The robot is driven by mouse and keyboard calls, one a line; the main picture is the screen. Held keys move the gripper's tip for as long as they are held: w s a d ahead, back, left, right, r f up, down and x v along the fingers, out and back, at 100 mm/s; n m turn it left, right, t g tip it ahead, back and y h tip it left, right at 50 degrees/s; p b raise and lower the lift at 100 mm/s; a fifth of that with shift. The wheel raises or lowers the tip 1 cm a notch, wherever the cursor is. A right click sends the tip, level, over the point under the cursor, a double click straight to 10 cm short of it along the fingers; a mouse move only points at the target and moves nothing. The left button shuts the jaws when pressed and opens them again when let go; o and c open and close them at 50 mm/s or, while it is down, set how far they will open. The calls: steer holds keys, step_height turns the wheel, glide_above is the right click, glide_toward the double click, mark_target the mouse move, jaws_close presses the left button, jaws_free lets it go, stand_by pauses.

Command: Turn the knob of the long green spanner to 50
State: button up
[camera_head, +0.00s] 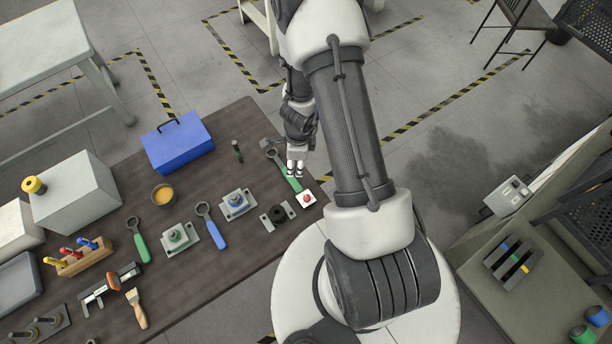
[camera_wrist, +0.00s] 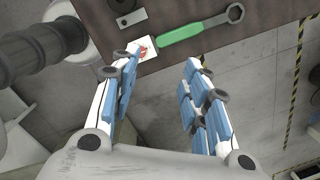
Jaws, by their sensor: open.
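The long green spanner (camera_head: 289,177) lies at the right end of the brown table, its dark ring end to the upper left. Its green handle (camera_wrist: 195,31) and ring show at the top of the wrist view. At the handle's end is a small white square piece with a red part (camera_head: 307,198), also in the wrist view (camera_wrist: 146,49); I cannot read any scale there. My gripper (camera_head: 295,172) is open and empty. In the wrist view its blue-padded fingers (camera_wrist: 160,60) are spread, the left fingertip close to the white piece. I cannot tell how high they are above it.
A dark round part on a grey plate (camera_head: 277,214) lies left of the white piece. A shorter green spanner (camera_head: 139,240), a blue spanner (camera_head: 212,226) and a blue toolbox (camera_head: 178,146) are further left. The table edge (camera_head: 317,209) is close by on the right.

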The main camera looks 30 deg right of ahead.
steer(key=s+d+f+m+g+p, duration=0.1)
steer(key=s+d+f+m, duration=0.1)
steer(key=s+f, duration=0.15)
steer(key=b, duration=1.7)
glide_toward(307, 197)
steer(key=shift+h, duration=0.3)
steer(key=f, duration=0.8)
steer(key=shift+a+f, duration=0.3)
steer(key=shift+f, duration=0.05)
jaws_close()
